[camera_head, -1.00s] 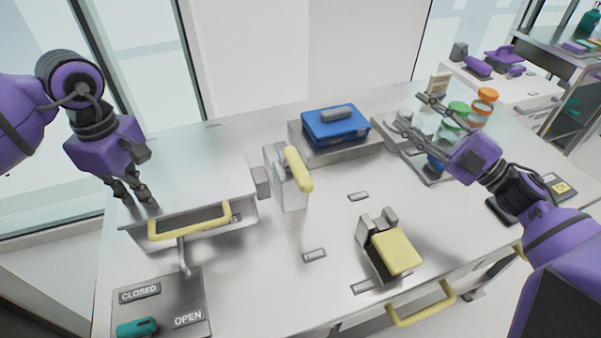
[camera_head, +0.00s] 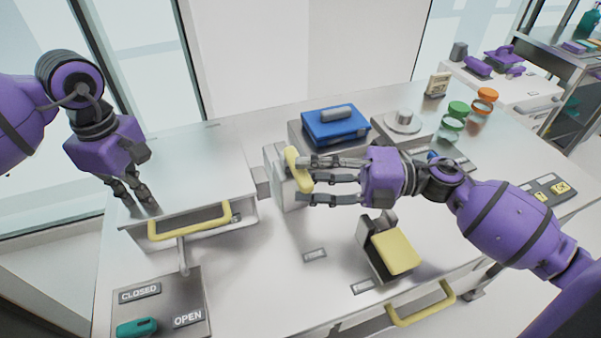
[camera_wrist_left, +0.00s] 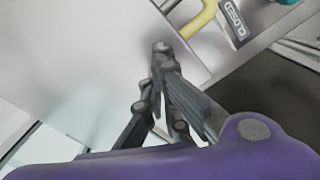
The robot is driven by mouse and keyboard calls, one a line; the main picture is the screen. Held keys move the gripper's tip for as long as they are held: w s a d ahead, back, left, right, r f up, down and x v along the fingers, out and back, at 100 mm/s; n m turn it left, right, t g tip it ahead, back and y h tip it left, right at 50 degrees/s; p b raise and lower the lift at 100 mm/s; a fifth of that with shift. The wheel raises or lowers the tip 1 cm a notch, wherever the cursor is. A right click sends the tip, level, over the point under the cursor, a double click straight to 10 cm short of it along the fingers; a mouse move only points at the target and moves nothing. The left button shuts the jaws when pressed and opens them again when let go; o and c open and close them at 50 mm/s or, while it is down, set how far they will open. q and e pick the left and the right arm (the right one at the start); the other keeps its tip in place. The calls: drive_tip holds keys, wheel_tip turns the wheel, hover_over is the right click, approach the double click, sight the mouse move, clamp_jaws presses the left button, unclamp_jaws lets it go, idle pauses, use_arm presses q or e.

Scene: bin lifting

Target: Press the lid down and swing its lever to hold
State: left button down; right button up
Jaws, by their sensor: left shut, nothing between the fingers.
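The flat silver lid (camera_head: 195,165) lies at the left of the table, with a yellow handle (camera_head: 190,222) at its front edge. My left gripper (camera_head: 143,198) is shut and empty, fingertips down at the lid's front-left part; in the left wrist view its fingertips (camera_wrist_left: 162,48) appear to meet the silver surface. The lever with a yellow grip (camera_head: 297,170) stands on a grey upright block (camera_head: 278,178) right of the lid. My right gripper (camera_head: 308,181) is open, its spread fingers pointing left at the lever. Whether they touch it cannot be told.
A blue case (camera_head: 336,125) stands on a grey block behind. A block with a yellow pad (camera_head: 395,252) is at the front right. Jars with green lids (camera_head: 455,115) stand at the back right. A panel marked CLOSED and OPEN (camera_head: 160,305) with a teal handle is front left.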

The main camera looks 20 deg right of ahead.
drive_tip(key=shift+x, duration=0.95)
drive_tip(key=shift+f, duration=0.1)
clamp_jaws()
